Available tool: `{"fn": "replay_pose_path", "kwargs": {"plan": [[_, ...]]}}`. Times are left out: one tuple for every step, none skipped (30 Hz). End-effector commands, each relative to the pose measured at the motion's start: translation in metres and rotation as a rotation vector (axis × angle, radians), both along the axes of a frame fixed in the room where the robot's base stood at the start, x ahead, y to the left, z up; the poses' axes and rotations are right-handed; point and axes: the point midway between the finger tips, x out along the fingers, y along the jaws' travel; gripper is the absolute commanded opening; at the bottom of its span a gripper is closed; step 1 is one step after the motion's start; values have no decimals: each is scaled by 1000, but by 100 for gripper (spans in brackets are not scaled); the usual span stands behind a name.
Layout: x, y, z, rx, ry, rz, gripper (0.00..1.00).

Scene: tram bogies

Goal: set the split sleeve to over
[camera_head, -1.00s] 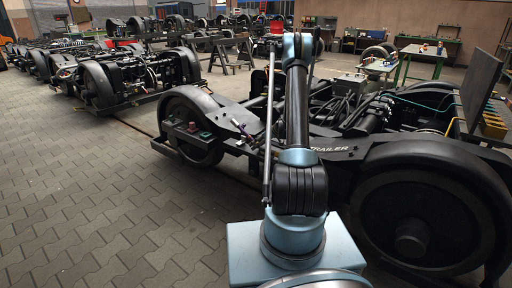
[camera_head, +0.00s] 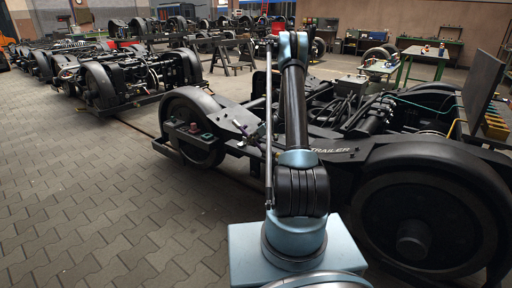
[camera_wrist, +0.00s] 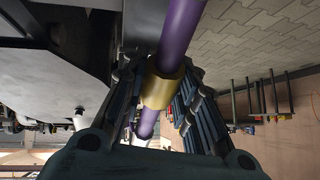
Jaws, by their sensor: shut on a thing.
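The split sleeve (camera_wrist: 162,90) is a short brass-coloured band around a purple rod or cable (camera_wrist: 183,30) in the wrist view. The purple piece runs from the top of the picture down through the sleeve and shows again below it (camera_wrist: 148,125). My gripper (camera_wrist: 160,92) has its dark fingers on both sides of the sleeve and is shut on it. The fingers hide the sleeve's sides, and I cannot make out its slit.
A dark bogie marked TRAILER (camera_head: 335,150) with large wheels (camera_head: 412,225) stands right beside my arm. Another bogie (camera_head: 125,75) stands further left. A workbench (camera_head: 425,55) is at the back right. The paved floor (camera_head: 80,190) at left is clear.

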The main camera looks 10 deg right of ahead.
Motion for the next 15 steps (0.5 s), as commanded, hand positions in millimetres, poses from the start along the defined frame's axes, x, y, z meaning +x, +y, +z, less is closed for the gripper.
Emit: {"fn": "replay_pose_path", "kwargs": {"plan": [[4, 3, 3, -1, 0, -1, 0], [6, 5, 5, -1, 0, -1, 0], [8, 6, 6, -1, -1, -1, 0], [8, 7, 6, -1, -1, -1, 0], [9, 7, 7, 0, -2, -2, 0], [9, 7, 7, 0, -1, -2, 0], [9, 7, 7, 0, -2, -3, 0], [9, 7, 7, 0, -2, -3, 0], [9, 7, 7, 1, -3, -3, 0], [10, 7, 7, 1, -3, -3, 0], [10, 8, 7, 1, -3, -3, 0], [10, 8, 7, 2, -3, -3, 30], [10, 8, 7, 2, -3, -3, 36], [10, 8, 7, 2, -2, -3, 43], [9, 8, 7, 2, -2, -3, 49]]}}
